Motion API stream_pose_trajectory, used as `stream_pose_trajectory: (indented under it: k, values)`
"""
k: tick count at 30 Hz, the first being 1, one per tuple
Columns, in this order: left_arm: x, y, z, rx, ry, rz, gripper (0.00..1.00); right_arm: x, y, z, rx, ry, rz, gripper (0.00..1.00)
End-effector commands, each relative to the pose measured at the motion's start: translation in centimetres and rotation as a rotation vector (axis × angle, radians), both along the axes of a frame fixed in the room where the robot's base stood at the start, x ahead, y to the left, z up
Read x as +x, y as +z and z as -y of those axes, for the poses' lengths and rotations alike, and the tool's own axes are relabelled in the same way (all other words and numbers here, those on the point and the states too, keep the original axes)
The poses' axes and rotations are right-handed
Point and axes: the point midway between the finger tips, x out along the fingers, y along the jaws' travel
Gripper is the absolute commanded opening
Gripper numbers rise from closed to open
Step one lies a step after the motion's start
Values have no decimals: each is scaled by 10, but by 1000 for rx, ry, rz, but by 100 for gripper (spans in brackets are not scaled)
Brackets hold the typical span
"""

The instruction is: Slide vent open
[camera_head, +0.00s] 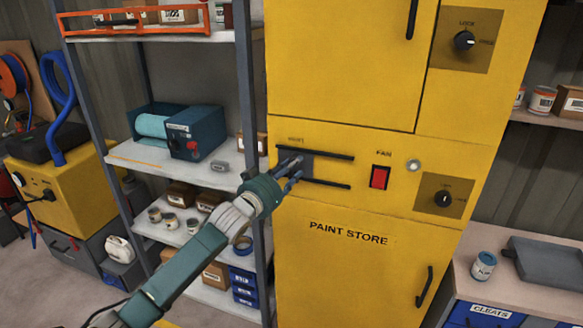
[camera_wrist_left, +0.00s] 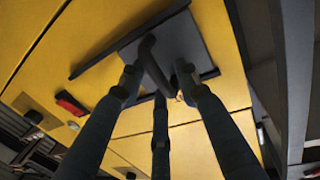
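The vent is on the yellow paint store cabinet (camera_head: 345,262). It has a dark sliding plate (camera_head: 308,168) between an upper rail (camera_head: 330,155) and a lower rail (camera_head: 328,185). The plate sits at the left part of the rails, and bare yellow panel shows between them to its right. In the left wrist view, a dark handle (camera_wrist_left: 152,62) stands out from the plate (camera_wrist_left: 190,42). My left gripper (camera_head: 296,170) is at the plate, its fingers apart around the handle; contact is unclear. It also shows in the left wrist view (camera_wrist_left: 158,84). My right gripper is out of view.
Right of the vent are a red fan switch (camera_head: 379,177), a round light (camera_head: 413,165) and a dark knob (camera_head: 443,199). A grey-post shelf (camera_head: 258,120) with tins and boxes stands close on the left. A low bench (camera_head: 530,290) is at the right.

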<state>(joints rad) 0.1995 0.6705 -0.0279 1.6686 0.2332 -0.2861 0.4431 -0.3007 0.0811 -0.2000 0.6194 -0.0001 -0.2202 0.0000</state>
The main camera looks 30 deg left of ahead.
Motion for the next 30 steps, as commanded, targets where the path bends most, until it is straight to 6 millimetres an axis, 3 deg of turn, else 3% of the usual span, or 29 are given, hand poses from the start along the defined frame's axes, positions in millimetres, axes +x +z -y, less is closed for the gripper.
stream_pose_trajectory:
  k: [4, 9, 17, 27, 30]
  values:
    - [0, 0, 0, 0, 0, 0, 31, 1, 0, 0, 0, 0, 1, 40]
    - [0, 0, 0, 0, 0, 0, 0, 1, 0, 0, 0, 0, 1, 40]
    - [1, 0, 5, -2, -1, 1, 0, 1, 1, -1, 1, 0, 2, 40]
    - [20, 1, 85, -12, -5, 2, 0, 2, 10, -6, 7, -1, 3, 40]
    - [23, 0, 100, -9, -4, 2, 0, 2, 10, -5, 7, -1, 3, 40]
